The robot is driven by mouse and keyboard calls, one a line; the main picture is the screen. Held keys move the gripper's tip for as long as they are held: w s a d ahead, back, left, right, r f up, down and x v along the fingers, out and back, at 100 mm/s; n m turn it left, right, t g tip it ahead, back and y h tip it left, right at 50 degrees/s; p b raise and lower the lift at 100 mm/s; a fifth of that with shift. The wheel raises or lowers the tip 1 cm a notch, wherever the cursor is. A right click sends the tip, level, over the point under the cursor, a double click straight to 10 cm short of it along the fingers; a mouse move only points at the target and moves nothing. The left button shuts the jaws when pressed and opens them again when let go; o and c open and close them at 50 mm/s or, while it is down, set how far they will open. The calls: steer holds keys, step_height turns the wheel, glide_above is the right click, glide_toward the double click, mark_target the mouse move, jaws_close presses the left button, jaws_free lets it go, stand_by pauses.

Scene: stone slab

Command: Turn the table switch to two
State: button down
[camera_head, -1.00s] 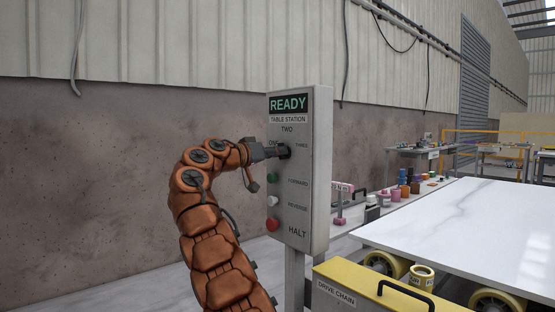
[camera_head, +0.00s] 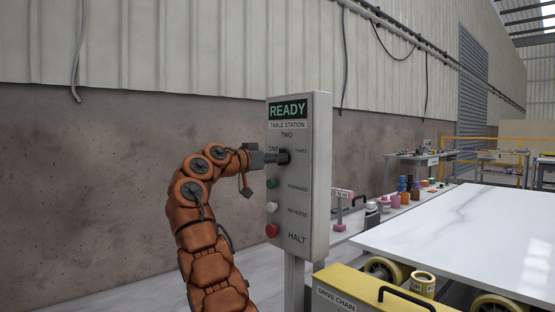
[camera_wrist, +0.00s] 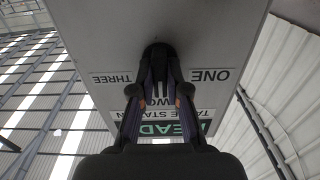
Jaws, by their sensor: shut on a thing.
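The table station panel (camera_head: 295,215) is a grey upright box with a green READY display at its top. Its dark rotary switch (camera_wrist: 158,50) sits below the word TWO, with ONE and THREE to either side. My gripper (camera_wrist: 160,88) is shut on the switch knob, one finger on each side. In the head view my gripper (camera_head: 277,157) reaches the panel from the left, level with the switch. The labels appear upside down in the wrist view.
Below the switch are a green button (camera_head: 272,183), a white button (camera_head: 272,207) and a red HALT button (camera_head: 271,230). A yellow drive chain box (camera_head: 365,290) and the white stone slab (camera_head: 470,235) lie to the right.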

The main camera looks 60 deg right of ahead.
steer(key=c, duration=1.2)
jaws_free()
steer(key=shift+o, duration=0.2)
steer(key=v, duration=1.2)
